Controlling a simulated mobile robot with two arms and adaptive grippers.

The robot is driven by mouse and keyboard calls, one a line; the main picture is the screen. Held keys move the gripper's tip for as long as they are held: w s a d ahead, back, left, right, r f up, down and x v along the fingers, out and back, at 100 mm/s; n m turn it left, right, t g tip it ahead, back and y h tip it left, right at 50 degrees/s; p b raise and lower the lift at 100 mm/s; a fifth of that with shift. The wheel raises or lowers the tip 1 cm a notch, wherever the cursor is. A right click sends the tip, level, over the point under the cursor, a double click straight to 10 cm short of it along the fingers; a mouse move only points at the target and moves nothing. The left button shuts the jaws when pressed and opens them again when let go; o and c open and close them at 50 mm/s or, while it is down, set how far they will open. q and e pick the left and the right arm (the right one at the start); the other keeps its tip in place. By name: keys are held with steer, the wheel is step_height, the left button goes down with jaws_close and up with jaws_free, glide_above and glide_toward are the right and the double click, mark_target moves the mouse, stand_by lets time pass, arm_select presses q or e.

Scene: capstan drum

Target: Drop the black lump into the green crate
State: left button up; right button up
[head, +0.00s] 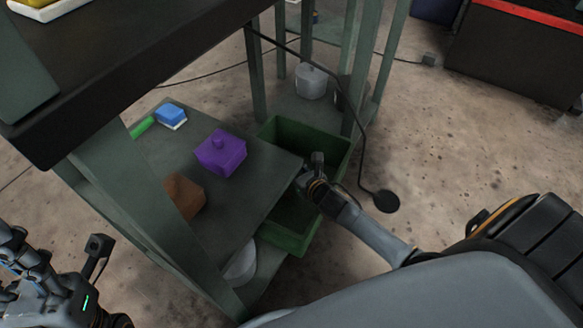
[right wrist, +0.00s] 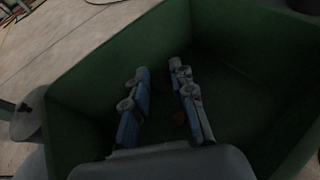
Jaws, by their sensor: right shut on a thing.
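The green crate (head: 325,138) sits low beside the table's lower shelf. It fills much of the right wrist view (right wrist: 85,85). My right gripper (head: 308,172) reaches down over the crate. In the right wrist view its two fingers (right wrist: 160,75) point into the crate, above its dark floor. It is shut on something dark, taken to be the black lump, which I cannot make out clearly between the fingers. A small brownish patch shows near the fingers. My left gripper (head: 62,250) is open and empty at the lower left, apart from the table.
The shelf (head: 235,205) partly covers the crate from above. On it are a purple lidded box (head: 220,155), a brown block (head: 184,196), a blue-and-white block (head: 171,115) and a green cylinder (head: 142,128). A cable runs to a black disc (head: 388,201) on the floor.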

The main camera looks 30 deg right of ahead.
steer(key=o, duration=0.8)
steer(key=shift+o, duration=0.2)
steer(key=shift+s, duration=0.1)
steer(key=v, duration=1.2)
steer(key=shift+f, duration=0.1)
